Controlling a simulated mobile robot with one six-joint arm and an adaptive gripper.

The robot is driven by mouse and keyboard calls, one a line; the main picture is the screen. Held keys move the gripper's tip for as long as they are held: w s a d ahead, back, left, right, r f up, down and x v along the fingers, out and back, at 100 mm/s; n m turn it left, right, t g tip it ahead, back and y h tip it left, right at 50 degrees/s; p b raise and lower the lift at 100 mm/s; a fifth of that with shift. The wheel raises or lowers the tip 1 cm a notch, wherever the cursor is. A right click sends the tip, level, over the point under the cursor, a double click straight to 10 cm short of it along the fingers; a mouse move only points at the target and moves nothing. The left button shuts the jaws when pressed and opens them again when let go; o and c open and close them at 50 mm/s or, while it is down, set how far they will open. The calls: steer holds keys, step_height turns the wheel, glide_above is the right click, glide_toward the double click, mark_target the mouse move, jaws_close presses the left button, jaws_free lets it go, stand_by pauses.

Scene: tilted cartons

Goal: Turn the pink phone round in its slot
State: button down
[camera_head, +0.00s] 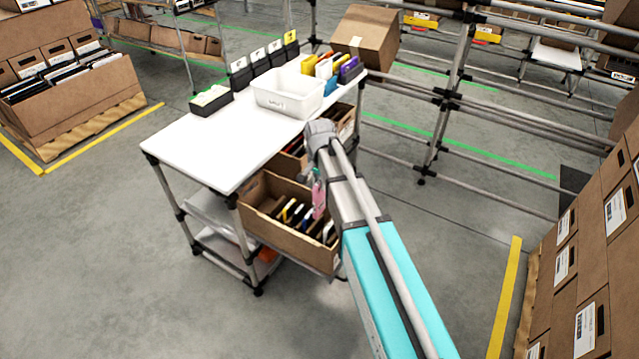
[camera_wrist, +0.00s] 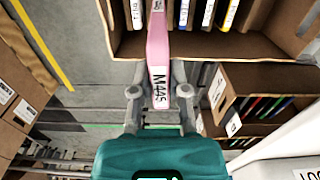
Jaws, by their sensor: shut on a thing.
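The pink phone (camera_head: 319,198) is a slim pink slab at the right side of the open tilted carton (camera_head: 290,248) under the white table. In the wrist view the pink phone (camera_wrist: 157,45) stretches away from me, with a white label on its near end. My gripper (camera_wrist: 159,92) is shut on the phone's near end, one finger on each side. The gripper (camera_head: 318,178) is small and partly hidden by my arm in the head view. The phone overlaps the carton's wall (camera_wrist: 205,47) in view; I cannot tell whether its far end is inside a slot.
Several dark, blue and yellow phones (camera_wrist: 208,14) stand in the same carton. A second carton (camera_wrist: 265,82) with slim items is beside it. The white table (camera_head: 215,150) above carries a white bin (camera_head: 285,95). A pipe rack (camera_head: 450,100) stands behind; floor is clear in front.

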steer(key=n, duration=0.8)
steer(key=shift+r, duration=0.1)
steer(key=n, duration=0.5)
steer(key=shift+r, duration=0.1)
steer(key=n, duration=0.4)
steer(key=shift+n, duration=0.3)
steer(key=n, duration=0.5)
steer(key=shift+r+p, duration=0.1)
steer(key=shift+p, duration=0.25)
steer(key=n, duration=0.8)
steer(key=shift+r, duration=0.15)
steer(key=n, duration=0.4)
steer(key=shift+n, duration=0.3)
